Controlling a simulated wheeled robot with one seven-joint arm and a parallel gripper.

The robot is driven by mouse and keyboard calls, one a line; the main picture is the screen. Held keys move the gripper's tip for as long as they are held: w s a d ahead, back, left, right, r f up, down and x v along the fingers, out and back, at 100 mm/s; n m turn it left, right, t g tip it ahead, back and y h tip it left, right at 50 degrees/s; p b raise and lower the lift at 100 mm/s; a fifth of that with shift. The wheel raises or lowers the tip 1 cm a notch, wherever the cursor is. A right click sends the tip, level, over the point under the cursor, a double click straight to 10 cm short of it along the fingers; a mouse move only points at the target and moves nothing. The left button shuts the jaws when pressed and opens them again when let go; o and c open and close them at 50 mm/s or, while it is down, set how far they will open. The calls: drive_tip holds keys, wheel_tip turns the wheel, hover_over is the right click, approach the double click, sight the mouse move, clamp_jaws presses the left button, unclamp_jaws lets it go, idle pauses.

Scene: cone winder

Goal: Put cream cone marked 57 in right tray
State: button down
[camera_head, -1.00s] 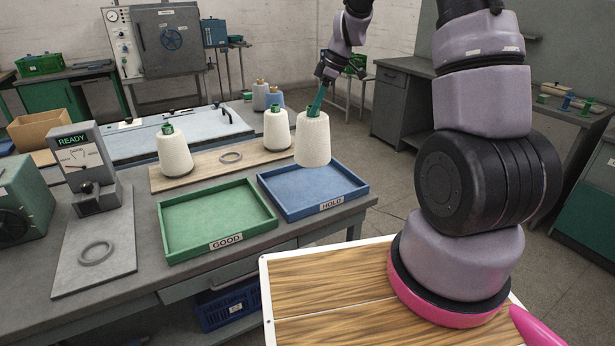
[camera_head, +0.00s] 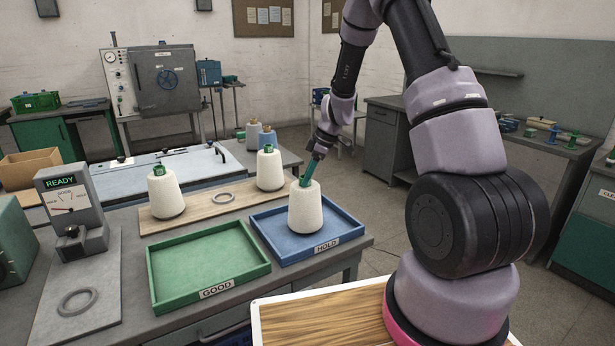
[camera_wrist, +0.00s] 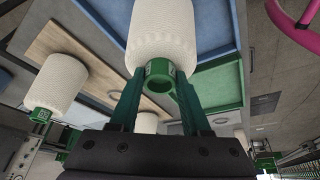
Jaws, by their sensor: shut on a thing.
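My gripper (camera_head: 308,178) is shut on the green top of a cream cone (camera_head: 305,208). The cone hangs upright, wide end down, within the blue tray labelled HOLD (camera_head: 350,228), the right one of two trays. I cannot tell whether its base touches the tray floor. In the wrist view my gripper's green fingers (camera_wrist: 158,90) clasp the green top, and the cone (camera_wrist: 160,35) fills the upper middle. No number is readable on this cone.
The green tray labelled GOOD (camera_head: 245,245) is left of the blue one and empty. Two cream cones, left (camera_head: 165,195) and right (camera_head: 270,170), stand on a wooden board (camera_head: 205,211) behind, with a grey ring (camera_head: 223,198) between them. A gauge reading READY (camera_head: 70,205) stands at left.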

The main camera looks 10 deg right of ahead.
drive_tip(key=shift+c, duration=1.8)
unclamp_jaws()
drive_tip(key=v, duration=1.2)
drive_tip(key=s+r+m+t+h, duration=0.1)
drive_tip(key=s+r+m+t, duration=0.1)
drive_tip(key=s+r+m, duration=0.8)
drive_tip(key=s+r+m+t, duration=0.2)
drive_tip(key=s+r+m, duration=0.2)
drive_tip(key=s, duration=0.5)
drive_tip(key=s+r+m+t+h, duration=0.1)
drive_tip(key=s+r+m, duration=0.3)
drive_tip(key=s+r, duration=0.3)
drive_tip(key=s, duration=0.2)
drive_tip(key=shift+s+m+t, duration=0.3)
drive_tip(key=shift+t, duration=0.1)
drive_tip(key=shift+d, duration=0.1)
